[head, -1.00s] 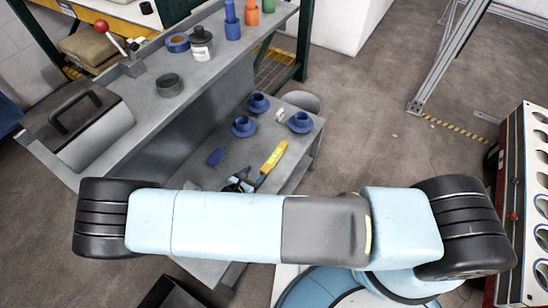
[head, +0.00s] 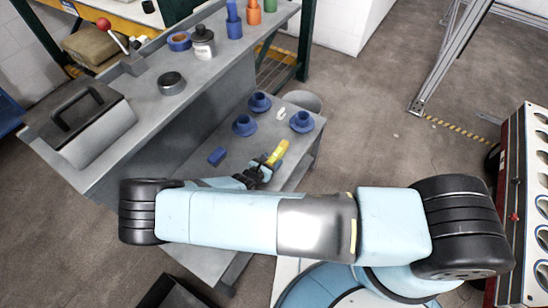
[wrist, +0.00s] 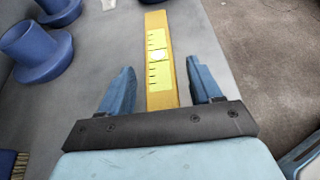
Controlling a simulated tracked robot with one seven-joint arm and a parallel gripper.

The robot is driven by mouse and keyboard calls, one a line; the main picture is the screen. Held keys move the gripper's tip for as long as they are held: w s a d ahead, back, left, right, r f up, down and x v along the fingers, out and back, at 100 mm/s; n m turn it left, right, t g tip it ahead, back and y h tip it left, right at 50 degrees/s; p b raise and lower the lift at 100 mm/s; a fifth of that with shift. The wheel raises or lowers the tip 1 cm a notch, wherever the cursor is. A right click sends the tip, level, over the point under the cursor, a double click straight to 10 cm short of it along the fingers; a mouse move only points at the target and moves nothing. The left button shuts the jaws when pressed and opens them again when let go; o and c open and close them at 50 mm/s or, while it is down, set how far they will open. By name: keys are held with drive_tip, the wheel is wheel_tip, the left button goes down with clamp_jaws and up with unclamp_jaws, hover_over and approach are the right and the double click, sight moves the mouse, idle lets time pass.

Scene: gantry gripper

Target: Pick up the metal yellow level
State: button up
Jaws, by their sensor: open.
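The yellow level (head: 277,153) lies on the low grey table, near its right side. In the wrist view the level (wrist: 157,60) points away from me, with its near end between my two fingers. My gripper (wrist: 160,85) is open, with one blue finger on each side of the level and a visible gap on both sides. In the head view my gripper (head: 256,172) is at the near end of the level, partly hidden by my arm. I cannot tell its exact height above the table.
Blue flanged parts (head: 245,125) and a small white piece (head: 281,114) stand behind the level. The higher grey bench (head: 150,118) with a black-lidded box (head: 85,120) rises at left.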

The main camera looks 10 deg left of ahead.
drive_tip(key=shift+w, duration=0.2)
clamp_jaws()
idle(0.5)
